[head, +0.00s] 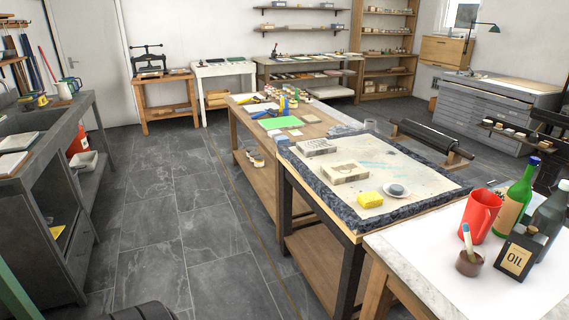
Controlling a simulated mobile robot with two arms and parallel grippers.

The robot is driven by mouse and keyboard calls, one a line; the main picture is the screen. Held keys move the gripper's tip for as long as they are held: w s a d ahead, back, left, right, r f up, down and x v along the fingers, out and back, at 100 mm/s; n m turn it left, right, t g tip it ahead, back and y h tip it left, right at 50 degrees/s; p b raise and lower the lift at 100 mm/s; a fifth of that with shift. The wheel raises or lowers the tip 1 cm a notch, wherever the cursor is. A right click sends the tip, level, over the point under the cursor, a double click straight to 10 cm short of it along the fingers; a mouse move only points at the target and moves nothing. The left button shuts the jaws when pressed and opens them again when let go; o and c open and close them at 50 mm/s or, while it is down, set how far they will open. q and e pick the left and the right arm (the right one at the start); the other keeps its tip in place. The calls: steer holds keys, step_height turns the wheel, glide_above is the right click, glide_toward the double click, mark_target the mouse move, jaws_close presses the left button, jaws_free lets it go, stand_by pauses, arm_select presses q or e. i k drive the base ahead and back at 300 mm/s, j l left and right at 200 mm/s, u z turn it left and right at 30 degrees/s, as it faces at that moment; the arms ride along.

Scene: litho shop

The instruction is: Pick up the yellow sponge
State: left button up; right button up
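The yellow sponge (370,199) is a small bright block. It lies near the front edge of the stone-topped table (410,218), on the pale stone surface, just left of a small white dish (402,195) with a grey round thing in it. The sponge is uncovered and nothing touches it from above. Neither of my grippers shows in the head view.
Two pale blocks (344,172) lie behind the sponge. A wide grey floor aisle (170,225) is clear on the left.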

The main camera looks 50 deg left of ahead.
mark_target(370, 200)
steer(key=u, duration=1.35)
